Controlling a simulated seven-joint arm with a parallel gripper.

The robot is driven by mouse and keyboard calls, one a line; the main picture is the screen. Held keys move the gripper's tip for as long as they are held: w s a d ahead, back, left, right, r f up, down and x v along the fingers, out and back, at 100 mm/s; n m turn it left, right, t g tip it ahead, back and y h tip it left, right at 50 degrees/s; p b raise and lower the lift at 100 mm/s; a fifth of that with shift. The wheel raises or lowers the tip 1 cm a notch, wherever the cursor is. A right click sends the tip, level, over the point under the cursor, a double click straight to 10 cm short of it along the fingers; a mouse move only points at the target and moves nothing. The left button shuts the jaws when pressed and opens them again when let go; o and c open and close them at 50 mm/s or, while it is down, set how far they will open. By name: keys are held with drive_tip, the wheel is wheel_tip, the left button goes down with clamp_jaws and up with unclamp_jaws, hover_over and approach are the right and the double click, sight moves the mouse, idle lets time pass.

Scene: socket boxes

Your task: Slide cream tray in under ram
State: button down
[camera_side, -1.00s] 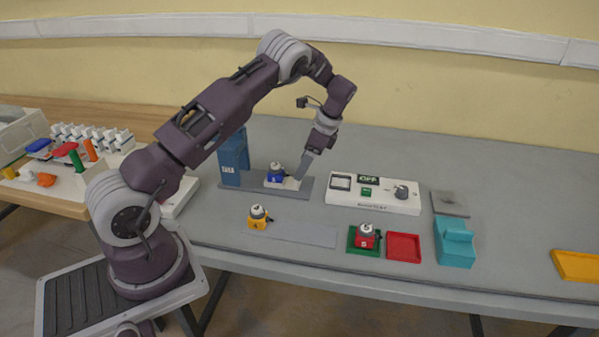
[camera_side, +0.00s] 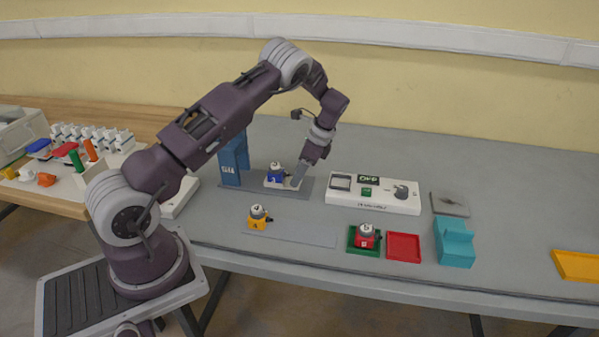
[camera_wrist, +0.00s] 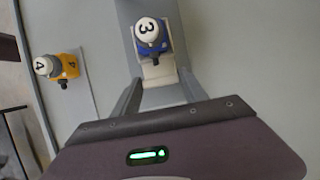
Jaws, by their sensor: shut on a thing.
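The cream tray (camera_side: 285,184) lies on the grey base strip of the blue press and carries a blue box (camera_side: 275,179) with a white, numbered top. The blue press (camera_side: 233,163) stands at the strip's left end; its ram is mostly hidden behind my arm. The tray and box are to the right of the press column, apart from it. My gripper (camera_side: 293,184) is low at the tray's right end, shut on the cream tray. In the wrist view the tray (camera_wrist: 160,72) shows between my fingers (camera_wrist: 158,92), with the blue box (camera_wrist: 150,47) on it.
A yellow box (camera_side: 258,223) sits in front by a grey strip (camera_side: 300,235). A white control panel (camera_side: 375,197) stands right of the press. A red box (camera_side: 366,241) on a green tray, a red tray (camera_side: 403,247) and a teal block (camera_side: 454,243) are farther right.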

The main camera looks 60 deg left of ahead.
hover_over(253, 179)
drive_tip(key=w+d, duration=0.1)
drive_tip(key=shift+w+d, duration=0.1)
drive_tip(key=shift+w, duration=0.1)
drive_tip(key=c, duration=0.7)
unclamp_jaws()
drive_tip(key=shift+c, duration=0.2)
drive_tip(key=shift+o, duration=0.7)
